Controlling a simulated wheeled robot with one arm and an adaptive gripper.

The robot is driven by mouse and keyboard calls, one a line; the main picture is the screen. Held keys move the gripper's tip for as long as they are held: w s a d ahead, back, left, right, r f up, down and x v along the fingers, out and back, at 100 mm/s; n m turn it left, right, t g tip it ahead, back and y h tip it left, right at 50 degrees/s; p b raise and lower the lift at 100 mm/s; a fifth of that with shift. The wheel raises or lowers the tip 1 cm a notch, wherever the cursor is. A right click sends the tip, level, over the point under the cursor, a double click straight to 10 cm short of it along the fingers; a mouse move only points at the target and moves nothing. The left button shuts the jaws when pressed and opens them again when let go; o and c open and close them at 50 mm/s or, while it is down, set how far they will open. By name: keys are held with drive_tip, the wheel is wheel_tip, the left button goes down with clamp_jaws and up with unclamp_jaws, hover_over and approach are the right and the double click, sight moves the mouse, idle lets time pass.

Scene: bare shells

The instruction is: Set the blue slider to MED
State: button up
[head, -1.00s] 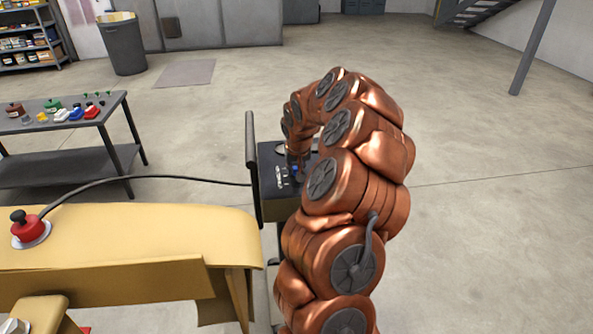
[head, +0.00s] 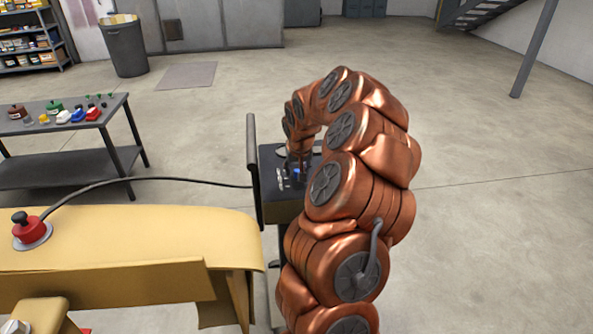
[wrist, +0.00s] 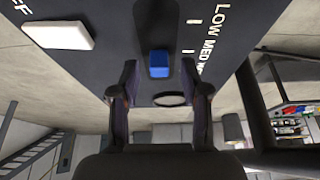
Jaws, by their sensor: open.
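The blue slider (wrist: 159,65) is a small block on a dark panel (wrist: 100,65) in the wrist view. Labels LOW and MED with white tick marks run beside it, and a further label is partly hidden by a finger. The slider stands near the MED tick, slightly on the side away from LOW. My gripper (wrist: 159,75) is open, with one finger on each side of the slider; contact cannot be told. In the head view a bit of blue (head: 296,174) shows below my bent arm, which hides much of the panel.
A white switch (wrist: 60,35) sits on the panel by a partly cropped label ending in FF. A grey table (head: 65,125) with small coloured items is farther back. Floor at right is clear.

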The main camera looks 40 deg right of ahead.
drive_tip(key=v, duration=1)
drive_tip(key=shift+r, duration=0.3)
drive_tip(key=shift+a, duration=0.15)
